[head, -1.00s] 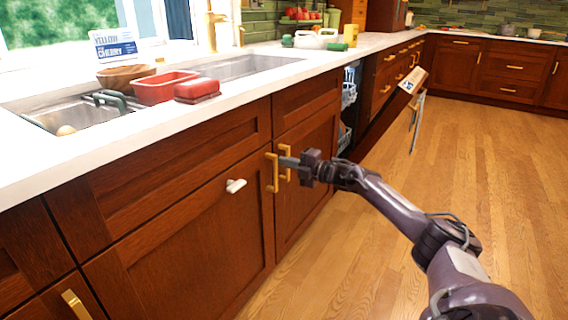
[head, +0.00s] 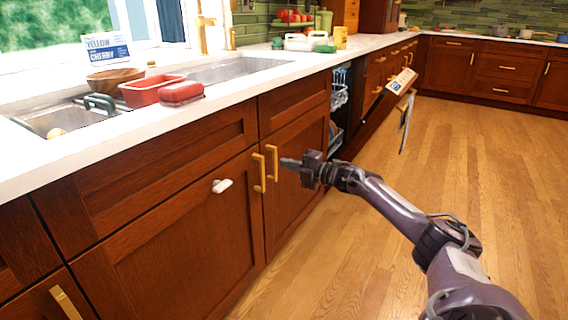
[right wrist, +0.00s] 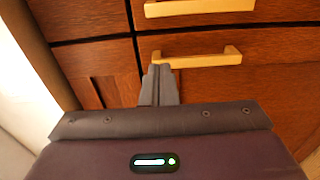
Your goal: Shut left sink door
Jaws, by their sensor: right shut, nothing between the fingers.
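The left sink door (head: 180,240) is a dark red-brown panel with a gold bar handle (head: 259,173) at its right edge and a small white fitting (head: 222,186) on its front. It looks flush with the cabinet front. The right sink door (head: 297,175) beside it also looks shut, with its own gold handle (head: 272,162). My right gripper (head: 283,162) is shut and empty, in front of the doors by the handles. In the right wrist view its fingertips (right wrist: 160,70) overlap one end of the lower gold handle (right wrist: 205,57); contact cannot be told. My left gripper is not in view.
The white counter (head: 60,168) holds a red tub (head: 150,92), a red box (head: 182,93) and a wooden bowl (head: 120,80). The open dishwasher rack (head: 339,95) stands farther right. The wooden floor (head: 480,190) is clear.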

